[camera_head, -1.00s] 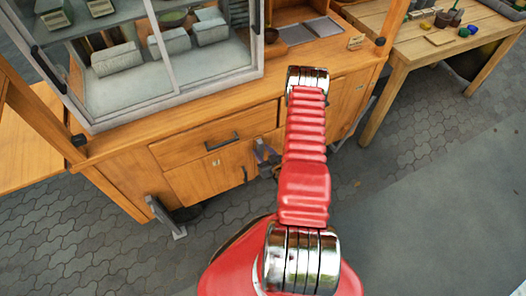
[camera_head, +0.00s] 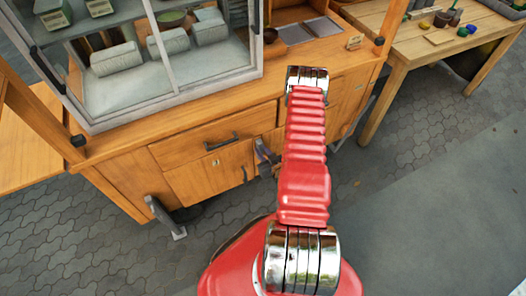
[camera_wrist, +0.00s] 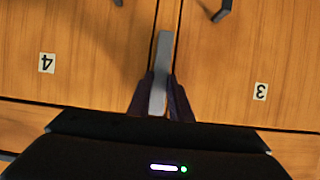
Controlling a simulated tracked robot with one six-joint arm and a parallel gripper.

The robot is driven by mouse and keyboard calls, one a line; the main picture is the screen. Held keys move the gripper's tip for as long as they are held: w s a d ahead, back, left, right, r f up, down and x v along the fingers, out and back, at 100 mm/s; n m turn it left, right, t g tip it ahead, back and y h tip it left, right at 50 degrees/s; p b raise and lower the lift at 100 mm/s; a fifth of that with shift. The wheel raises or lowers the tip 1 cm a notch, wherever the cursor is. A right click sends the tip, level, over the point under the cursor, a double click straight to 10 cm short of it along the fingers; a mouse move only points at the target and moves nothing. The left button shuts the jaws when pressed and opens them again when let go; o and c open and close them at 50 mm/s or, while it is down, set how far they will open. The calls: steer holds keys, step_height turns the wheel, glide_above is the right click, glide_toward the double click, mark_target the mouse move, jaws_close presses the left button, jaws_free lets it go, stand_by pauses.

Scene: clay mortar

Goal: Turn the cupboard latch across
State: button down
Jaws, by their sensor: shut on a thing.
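The cupboard latch is a flat grey bar (camera_wrist: 161,52) in the wrist view, lying nearly in line with the seam between two wooden doors, with a slight tilt. My gripper's dark fingers (camera_wrist: 161,88) are on either side of the bar and shut on its near part. The far end of the bar sticks out beyond the fingertips. In the head view my gripper (camera_head: 265,157) is at the cupboard front, partly behind my red arm. The latch's pivot cannot be made out.
The door on the left carries a label 4 (camera_wrist: 47,63), the door on the right a label 3 (camera_wrist: 260,91), both upside down. A dark door handle (camera_wrist: 222,11) juts out at the top. A drawer handle (camera_head: 221,142) is above the doors.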

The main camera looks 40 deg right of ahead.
steer(key=shift+d+m, duration=0.2)
steer(key=shift+m, duration=0.2)
steer(key=shift+s+d+f+m+t+y, duration=0.1)
steer(key=shift+d+f+m+t+y, duration=0.25)
steer(key=shift+m+t+y, duration=1.2)
steer(key=shift+s+d+f+m+t+y, duration=0.1)
steer(key=shift+d+f+m+t+y, duration=0.2)
steer(key=shift+m, duration=2.4)
steer(key=shift+s+d+f+m+t+y, duration=0.1)
steer(key=shift+d+f+m+t+y, duration=0.5)
steer(key=shift+m, duration=1.55)
steer(key=shift+a+r+y, duration=0.15)
steer(key=shift+a+y, duration=0.1)
steer(key=shift+a, duration=0.05)
steer(key=c, duration=1.6)
jaws_free()
steer(key=shift+a, duration=0.15)
steer(key=s, duration=0.4)
steer(key=s+d, duration=0.1)
steer(key=s, duration=0.8)
steer(key=shift+s+d, duration=0.25)
steer(key=shift+s, duration=0.1)
